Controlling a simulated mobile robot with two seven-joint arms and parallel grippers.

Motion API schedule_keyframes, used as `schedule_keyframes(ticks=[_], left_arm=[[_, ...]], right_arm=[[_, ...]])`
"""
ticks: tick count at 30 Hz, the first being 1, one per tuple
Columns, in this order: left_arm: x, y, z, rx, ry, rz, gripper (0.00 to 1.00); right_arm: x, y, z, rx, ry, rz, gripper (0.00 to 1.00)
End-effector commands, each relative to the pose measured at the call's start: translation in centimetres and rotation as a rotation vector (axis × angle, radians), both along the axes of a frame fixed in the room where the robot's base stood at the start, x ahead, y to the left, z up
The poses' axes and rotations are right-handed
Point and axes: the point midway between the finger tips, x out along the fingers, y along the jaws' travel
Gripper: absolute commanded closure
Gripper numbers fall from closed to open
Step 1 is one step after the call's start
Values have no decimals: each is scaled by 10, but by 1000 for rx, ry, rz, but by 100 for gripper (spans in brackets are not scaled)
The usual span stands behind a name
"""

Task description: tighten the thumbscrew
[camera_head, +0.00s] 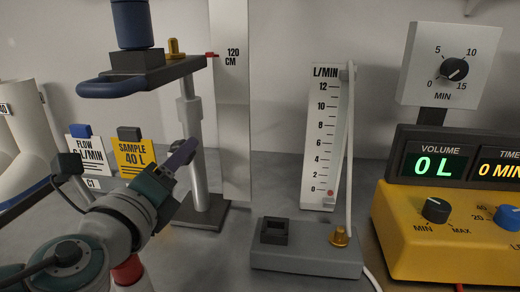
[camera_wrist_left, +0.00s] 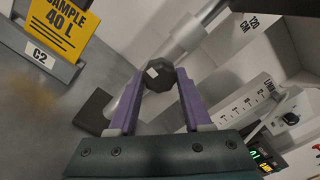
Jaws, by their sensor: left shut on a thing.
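The stand's pole (camera_head: 190,115) rises from a dark base (camera_head: 207,218) and carries a dark arm (camera_head: 145,75) with a blue-topped holder (camera_head: 131,25) and a brass knob (camera_head: 173,47). My left gripper (camera_head: 188,147) reaches the pole's middle from the lower left. In the left wrist view, its two purple fingers are shut on a dark faceted thumbscrew (camera_wrist_left: 158,77) with a small white mark on its face. In the head view the fingers hide the thumbscrew. The grey pole (camera_wrist_left: 185,38) runs just behind it in the wrist view. My right gripper is not in view.
A tall scale board (camera_head: 234,130) stands right behind the pole, with a red pointer (camera_head: 211,55). Yellow (camera_head: 134,158) and white (camera_head: 86,157) sign cards stand left.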

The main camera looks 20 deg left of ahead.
Motion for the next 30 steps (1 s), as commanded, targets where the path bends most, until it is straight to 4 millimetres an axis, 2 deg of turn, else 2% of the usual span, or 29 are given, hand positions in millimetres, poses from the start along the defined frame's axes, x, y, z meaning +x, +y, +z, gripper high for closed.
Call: schedule_keyframes(ticks=[30], left_arm=[[0,2,1,937,227,0,100]], right_arm=[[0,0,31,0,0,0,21]])
